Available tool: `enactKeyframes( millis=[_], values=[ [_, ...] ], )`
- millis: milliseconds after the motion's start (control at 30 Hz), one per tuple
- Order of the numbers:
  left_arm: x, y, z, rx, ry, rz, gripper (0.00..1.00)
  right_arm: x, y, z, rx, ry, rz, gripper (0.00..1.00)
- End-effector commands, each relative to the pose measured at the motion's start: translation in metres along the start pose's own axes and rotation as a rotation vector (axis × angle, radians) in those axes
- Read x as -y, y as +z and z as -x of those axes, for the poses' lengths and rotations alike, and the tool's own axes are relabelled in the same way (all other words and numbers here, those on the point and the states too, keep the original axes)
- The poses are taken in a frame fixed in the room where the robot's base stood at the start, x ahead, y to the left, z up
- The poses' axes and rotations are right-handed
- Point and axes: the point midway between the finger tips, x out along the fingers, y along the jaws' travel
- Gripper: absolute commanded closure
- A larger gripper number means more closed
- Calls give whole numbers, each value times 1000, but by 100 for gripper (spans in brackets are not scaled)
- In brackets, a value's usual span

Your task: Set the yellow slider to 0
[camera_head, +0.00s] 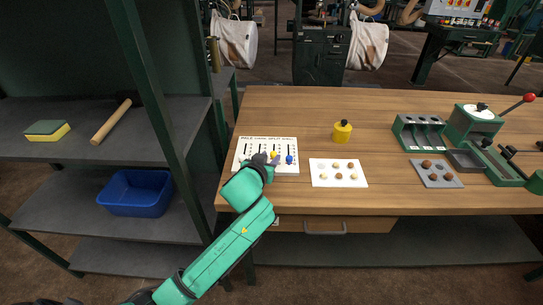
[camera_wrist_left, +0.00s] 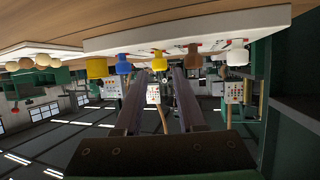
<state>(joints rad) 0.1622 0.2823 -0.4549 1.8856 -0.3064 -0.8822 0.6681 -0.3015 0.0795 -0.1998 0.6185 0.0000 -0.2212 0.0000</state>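The white slider board (camera_head: 247,164) lies at the left front of the wooden table, with printed text along its top. The yellow slider (camera_head: 274,154) and the blue slider (camera_head: 289,159) show on its right part. In the left wrist view, which is upside down, the yellow slider (camera_wrist_left: 157,61) sits between the blue slider (camera_wrist_left: 123,64) and a brown slider (camera_wrist_left: 194,56), with a white slider (camera_wrist_left: 237,55) beyond. My left gripper (camera_wrist_left: 159,72) is open, its fingertips either side of the yellow slider's line; I cannot tell whether they touch it. In the head view my left gripper (camera_head: 265,161) hides part of the board.
A yellow pot (camera_head: 342,132) stands behind a white card (camera_head: 338,173) with several round pieces. Green racks (camera_head: 418,133) and a red-handled device (camera_head: 475,122) stand on the right. A dark shelf with a blue bin (camera_head: 136,193) is on the left. The table's middle back is clear.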

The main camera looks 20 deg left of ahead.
Motion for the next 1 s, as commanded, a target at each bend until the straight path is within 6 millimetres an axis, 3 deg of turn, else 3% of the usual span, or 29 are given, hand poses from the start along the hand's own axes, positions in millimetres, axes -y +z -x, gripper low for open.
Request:
enactKeyframes(
  millis=[133, 400, 433, 500, 533, 1000],
  values=[
    [0, 0, -20, 1, 1, 0, 61, -1, -9, -1, -16, 2, 0, 44],
    [-1, 0, -23, 0, 2, 0, 61, -1, -5, -1, -10, 1, 1, 44],
    [0, 0, -23, 0, 2, 0, 69, -1, -5, -1, -9, 1, 1, 44],
    [0, 0, -23, 0, 2, 0, 95, 0, -3, -1, -6, 1, 1, 44],
    [0, 0, -23, 0, 1, 0, 100, 0, -3, -1, -5, 1, 1, 44],
    [0, 0, -23, 0, 1, 0, 100, 0, -1, -1, -2, 1, 1, 44]
  ],
)
